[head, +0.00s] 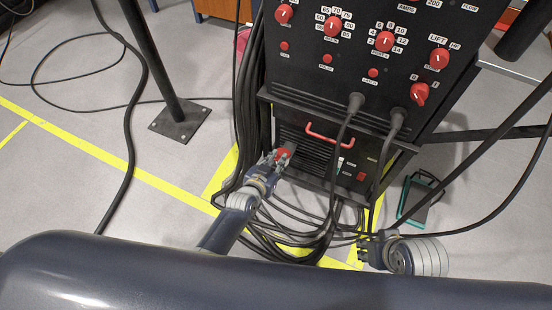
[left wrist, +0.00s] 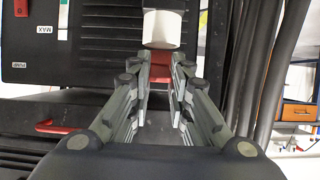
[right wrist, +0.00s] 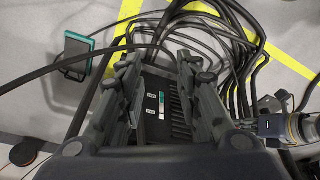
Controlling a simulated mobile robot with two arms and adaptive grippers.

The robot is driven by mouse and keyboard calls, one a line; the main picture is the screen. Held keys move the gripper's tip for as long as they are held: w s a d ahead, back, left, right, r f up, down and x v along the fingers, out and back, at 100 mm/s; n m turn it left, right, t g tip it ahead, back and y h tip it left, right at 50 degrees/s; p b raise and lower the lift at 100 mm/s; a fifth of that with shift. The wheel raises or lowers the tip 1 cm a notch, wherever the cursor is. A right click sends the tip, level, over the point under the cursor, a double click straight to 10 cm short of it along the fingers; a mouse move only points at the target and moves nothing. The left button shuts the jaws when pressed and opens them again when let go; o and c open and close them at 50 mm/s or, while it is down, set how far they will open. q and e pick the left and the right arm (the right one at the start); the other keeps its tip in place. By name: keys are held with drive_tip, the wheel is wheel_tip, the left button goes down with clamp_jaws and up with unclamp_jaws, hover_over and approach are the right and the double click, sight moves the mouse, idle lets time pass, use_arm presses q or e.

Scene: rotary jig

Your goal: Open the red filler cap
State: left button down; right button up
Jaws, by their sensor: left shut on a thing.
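The red filler cap (head: 284,153) is at the left of the lower front of the black machine (head: 300,108). My left gripper (head: 281,160) is shut on it. In the left wrist view, the red cap (left wrist: 160,68) shows between the fingers (left wrist: 160,95), and a short white cylinder (left wrist: 163,29) shows just above it. I cannot tell whether the cap and white cylinder are joined. My right gripper (head: 364,248) is low at the right, away from the cap; in the right wrist view its fingers (right wrist: 157,70) are apart with nothing between them.
A red handle (head: 330,138) spans the lower panel, with a red switch (head: 362,177) below right. Thick black cables (head: 300,238) hang and coil around the machine's base. A black post (head: 165,80) stands at the left. A teal-edged tray (head: 415,203) lies on the floor at the right.

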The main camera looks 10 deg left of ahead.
use_arm(q)
drive_tip(key=shift+w+d+r+g+p, duration=0.15)
drive_tip(key=shift+r+g+p, duration=0.3)
drive_tip(key=shift+p, duration=0.8)
drive_tip(key=shift+w+r+g+y+p, duration=0.25)
drive_tip(key=shift+g+p, duration=0.2)
drive_tip(key=shift+p, duration=0.75)
use_arm(e)
wheel_tip(320, 180, down, 19)
drive_tip(key=s+g, duration=0.1)
drive_tip(key=s, duration=0.1)
drive_tip(key=shift+s, duration=0.4)
drive_tip(key=shift+d, duration=0.1)
use_arm(q)
drive_tip(key=c, duration=1.5)
unclamp_jaws()
drive_tip(key=v, duration=1.2)
